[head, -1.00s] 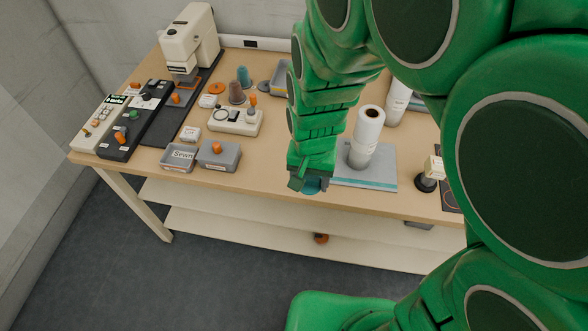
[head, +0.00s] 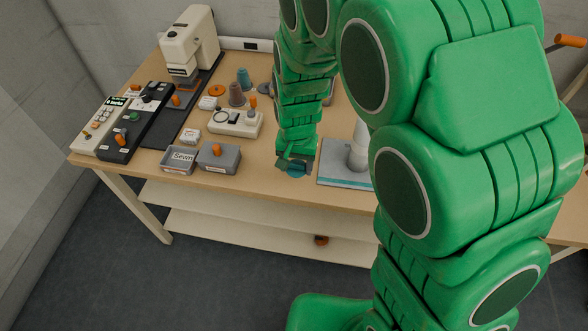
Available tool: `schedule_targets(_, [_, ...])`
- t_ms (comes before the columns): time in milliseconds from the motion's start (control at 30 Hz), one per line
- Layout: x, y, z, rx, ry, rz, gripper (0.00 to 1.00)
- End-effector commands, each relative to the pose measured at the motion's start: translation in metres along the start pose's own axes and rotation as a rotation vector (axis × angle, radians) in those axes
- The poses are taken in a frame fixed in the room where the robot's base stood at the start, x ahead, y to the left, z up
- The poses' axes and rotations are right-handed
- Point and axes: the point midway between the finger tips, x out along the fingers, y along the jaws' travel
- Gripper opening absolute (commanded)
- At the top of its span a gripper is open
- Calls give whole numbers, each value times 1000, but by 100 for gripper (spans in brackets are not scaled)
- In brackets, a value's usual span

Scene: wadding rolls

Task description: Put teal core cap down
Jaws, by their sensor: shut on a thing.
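My gripper (head: 296,166) is at the end of my green arm, over the front part of the table, left of the grey-blue board. It is shut on the teal core cap (head: 296,173), a small round teal disc. Only the cap's lower part shows under the fingers. I cannot tell whether the cap touches the tabletop (head: 258,172) or hangs just above it.
Grey trays, one labelled "Sewn" (head: 178,160) and one with an orange knob (head: 218,158), stand left of my gripper. A white control box (head: 236,123) is behind them. The grey-blue board (head: 340,178) with a white roll (head: 358,152) is on the right, partly hidden by my arm.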

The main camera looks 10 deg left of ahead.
Motion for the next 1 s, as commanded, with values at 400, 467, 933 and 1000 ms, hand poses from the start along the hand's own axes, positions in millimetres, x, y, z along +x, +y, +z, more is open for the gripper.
schedule_targets(400, [22, -8, -16, 0, 1, 0, 32])
schedule_targets(467, [24, -8, -17, 0, 1, 0, 32])
schedule_targets(933, [58, -10, -21, 1, 2, -1, 32])
schedule_targets(1000, [58, -10, -21, 1, 2, -1, 32])
